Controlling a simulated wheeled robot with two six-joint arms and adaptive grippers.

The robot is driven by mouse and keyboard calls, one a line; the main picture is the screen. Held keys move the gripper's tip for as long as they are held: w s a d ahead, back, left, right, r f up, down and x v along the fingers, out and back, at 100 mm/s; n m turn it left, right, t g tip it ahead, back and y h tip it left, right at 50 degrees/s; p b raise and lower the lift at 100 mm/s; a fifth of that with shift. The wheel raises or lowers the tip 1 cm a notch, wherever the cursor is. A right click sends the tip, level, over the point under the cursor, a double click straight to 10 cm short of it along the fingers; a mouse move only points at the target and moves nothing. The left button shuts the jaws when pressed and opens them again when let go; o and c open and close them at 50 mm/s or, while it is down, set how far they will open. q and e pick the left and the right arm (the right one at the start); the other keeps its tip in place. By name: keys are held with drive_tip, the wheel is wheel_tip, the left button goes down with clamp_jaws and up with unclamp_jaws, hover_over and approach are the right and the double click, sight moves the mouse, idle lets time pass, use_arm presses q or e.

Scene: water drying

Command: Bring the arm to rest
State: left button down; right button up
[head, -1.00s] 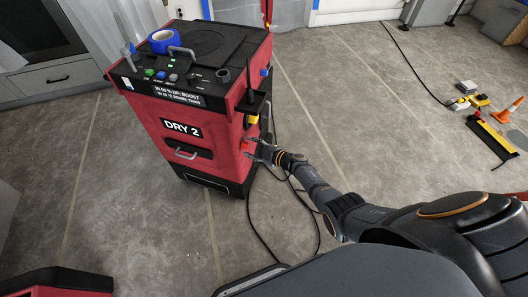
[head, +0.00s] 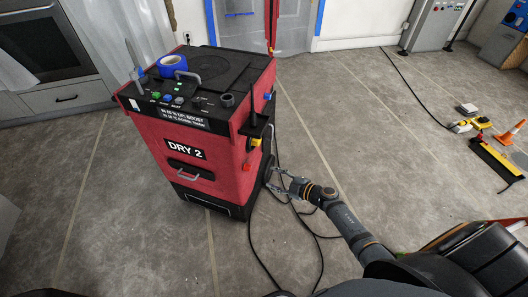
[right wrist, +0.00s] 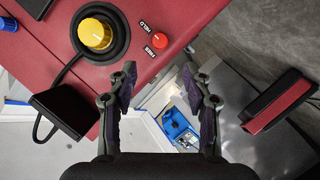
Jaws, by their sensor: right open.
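My right gripper (head: 284,184) is open and empty, beside the right side of the red dryer marked DRY 2 (head: 218,165). In the right wrist view its two fingers (right wrist: 158,100) are spread, with nothing between them. Past them, that view shows a red button (right wrist: 160,41) and a yellow knob (right wrist: 95,34) on the red panel; the fingertips look apart from both. In the head view the yellow knob (head: 256,142) is on the dryer's right side, above the gripper. My left gripper is in neither view.
Black cables (head: 318,236) lie on the floor right of the dryer. A blue tape roll (head: 172,66) sits on the dryer's top. An orange cone (head: 510,134) and a yellow-black bar (head: 497,160) lie at the far right.

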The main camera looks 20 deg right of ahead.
drive_tip(key=s+d+f+m+g+h+p, duration=0.1)
drive_tip(key=s+d+f+m+h+p, duration=0.3)
drive_tip(key=s+f, duration=0.3)
drive_tip(key=s+d+f+m+g+h+p, duration=0.1)
drive_tip(key=s+d+f+m+h+p, duration=0.25)
drive_tip(key=s+f+m, duration=0.3)
drive_tip(key=s+a+f+m+g+p, duration=0.1)
drive_tip(key=s+f+g, duration=0.2)
drive_tip(key=s, duration=0.7)
drive_tip(key=s+a+f+m+g+h+p, duration=0.1)
drive_tip(key=s+f+m+g, duration=0.1)
drive_tip(key=s, duration=0.8)
drive_tip(key=s+a+f+m+g+p, duration=0.1)
drive_tip(key=s+f+g, duration=0.3)
drive_tip(key=s, duration=0.6)
drive_tip(key=shift+s+f+m, duration=0.15)
drive_tip(key=shift+m, duration=0.5)
